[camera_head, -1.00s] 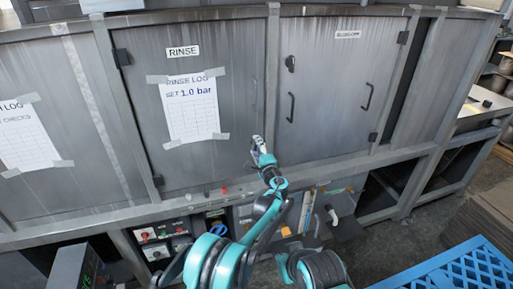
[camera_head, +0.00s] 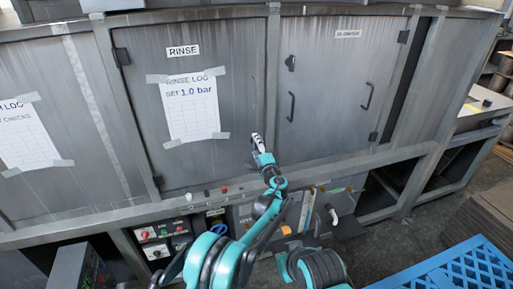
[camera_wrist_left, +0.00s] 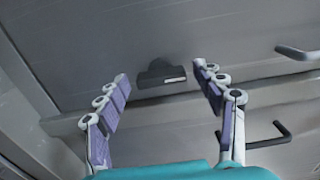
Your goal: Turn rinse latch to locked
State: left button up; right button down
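My left gripper (camera_head: 258,141) is in front of the lower right part of the grey door labelled RINSE (camera_head: 216,111). In the left wrist view, the left gripper (camera_wrist_left: 164,82) is open, its two fingers well apart. A dark latch (camera_wrist_left: 161,73) with a small light mark shows beyond the fingertips, between them, with nothing gripping it. It sits on the same panel as the upper handle (camera_wrist_left: 297,53). In the head view this latch cannot be made out and seems hidden behind the gripper. Contact cannot be judged. My right gripper is not in view.
The door to the right has a dark latch (camera_head: 291,62) and a handle (camera_head: 291,107). A paper log sheet (camera_head: 191,110) is taped on the RINSE door. Below is a control panel (camera_head: 163,240) with buttons. A blue crate (camera_head: 450,272) is at the lower right.

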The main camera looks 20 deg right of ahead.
pick_arm(q)
jog(key=s, duration=0.7)
jog(key=shift+s, duration=0.25)
jog(key=shift+d, duration=0.15)
